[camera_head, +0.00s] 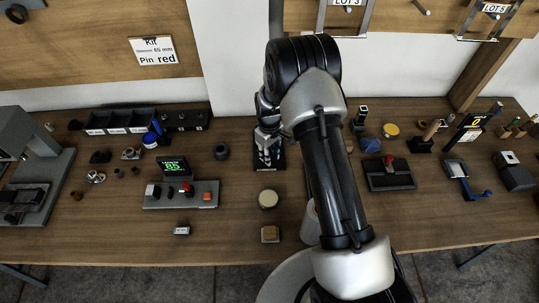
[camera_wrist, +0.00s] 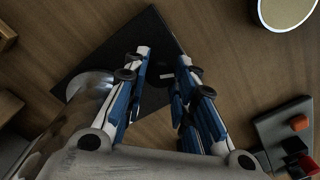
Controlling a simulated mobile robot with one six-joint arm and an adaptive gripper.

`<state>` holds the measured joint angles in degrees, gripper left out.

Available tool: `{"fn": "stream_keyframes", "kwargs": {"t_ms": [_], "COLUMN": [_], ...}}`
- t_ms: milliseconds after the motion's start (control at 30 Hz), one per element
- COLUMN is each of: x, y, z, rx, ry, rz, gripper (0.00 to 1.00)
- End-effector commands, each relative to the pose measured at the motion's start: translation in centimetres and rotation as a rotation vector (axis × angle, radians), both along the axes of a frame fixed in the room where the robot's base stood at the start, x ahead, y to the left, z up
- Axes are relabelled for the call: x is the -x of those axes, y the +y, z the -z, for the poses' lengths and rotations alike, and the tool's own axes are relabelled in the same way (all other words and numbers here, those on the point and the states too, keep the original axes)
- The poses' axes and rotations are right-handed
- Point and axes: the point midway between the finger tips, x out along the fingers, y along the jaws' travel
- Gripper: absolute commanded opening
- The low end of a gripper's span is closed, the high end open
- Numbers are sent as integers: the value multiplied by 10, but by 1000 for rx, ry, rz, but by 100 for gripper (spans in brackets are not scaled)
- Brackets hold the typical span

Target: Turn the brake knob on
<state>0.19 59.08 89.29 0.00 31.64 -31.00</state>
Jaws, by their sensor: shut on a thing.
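My gripper (camera_head: 267,152) points down over a dark square plate (camera_head: 278,164) on the middle of the workbench. In the wrist view the plate (camera_wrist: 100,58) lies turned like a diamond under the fingers. The blue and white fingers (camera_wrist: 163,90) stand on either side of a dark knob (camera_wrist: 164,82) with a short white mark, which I take to be the brake knob. The fingers are shut on it. The knob is dark against the dark plate, so its outline and turn angle are hard to read. In the head view the gripper hides it.
A grey control box (camera_head: 180,201) with a green "85" display and coloured knobs stands to the left. A round pale-topped thing (camera_head: 268,198) and a small block (camera_head: 270,234) lie in front. A black block with a red part (camera_head: 390,178) is at right.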

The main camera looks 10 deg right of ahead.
Motion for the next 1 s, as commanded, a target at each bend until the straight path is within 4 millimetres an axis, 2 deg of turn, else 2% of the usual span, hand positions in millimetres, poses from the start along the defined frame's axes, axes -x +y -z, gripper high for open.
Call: {"fn": "stream_keyframes", "kwargs": {"t_ms": [1000], "x": [0], "y": [0], "z": [0], "rx": [0], "ry": [-1], "rz": [930], "gripper": [1]}}
